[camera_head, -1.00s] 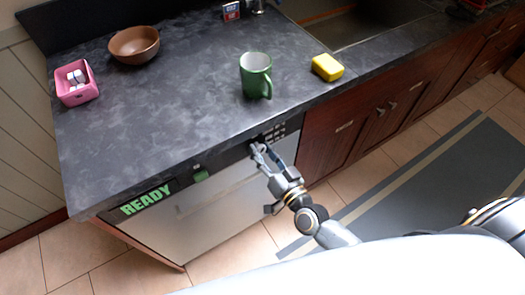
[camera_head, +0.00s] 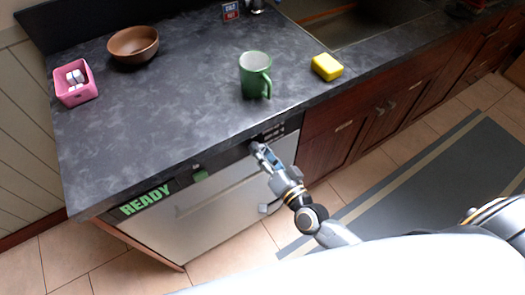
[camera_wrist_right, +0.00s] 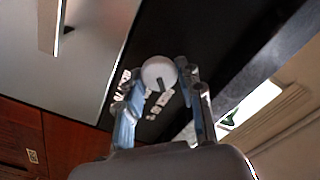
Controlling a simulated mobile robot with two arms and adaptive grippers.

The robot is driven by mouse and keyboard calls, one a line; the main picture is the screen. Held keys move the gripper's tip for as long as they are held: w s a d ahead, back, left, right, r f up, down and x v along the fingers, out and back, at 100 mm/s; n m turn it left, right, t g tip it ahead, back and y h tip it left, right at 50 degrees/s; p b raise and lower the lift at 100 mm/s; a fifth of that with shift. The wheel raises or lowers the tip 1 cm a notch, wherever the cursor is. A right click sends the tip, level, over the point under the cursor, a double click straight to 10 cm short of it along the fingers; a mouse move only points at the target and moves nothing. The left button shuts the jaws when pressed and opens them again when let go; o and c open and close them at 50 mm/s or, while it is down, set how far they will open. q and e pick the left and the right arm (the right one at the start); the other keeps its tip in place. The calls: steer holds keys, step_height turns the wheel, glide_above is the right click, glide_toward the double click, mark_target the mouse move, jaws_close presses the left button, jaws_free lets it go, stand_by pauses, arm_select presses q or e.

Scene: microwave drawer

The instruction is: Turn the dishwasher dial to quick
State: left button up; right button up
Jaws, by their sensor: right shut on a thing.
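The dishwasher (camera_head: 215,205) stands under the counter, with a black control panel along its top that shows a green READY sign (camera_head: 146,200). Its dial is a round pale knob with a dark pointer mark (camera_wrist_right: 159,73) in the right wrist view. My right gripper (camera_head: 257,147) is at the panel, and in the right wrist view its two fingers (camera_wrist_right: 160,85) are on either side of the dial, shut on it. White labels beside the dial are too small to read. In the head view the gripper hides the dial. My left gripper is not in view.
The dark counter (camera_head: 180,110) overhangs the panel. On it are a green mug (camera_head: 254,76), a yellow sponge (camera_head: 327,67), a brown bowl (camera_head: 133,44) and a pink holder (camera_head: 75,84). A dishwasher handle (camera_wrist_right: 52,25) shows in the right wrist view. The floor in front is clear.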

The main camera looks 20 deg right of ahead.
steer(key=o, duration=1.1)
steer(key=v, duration=1.2)
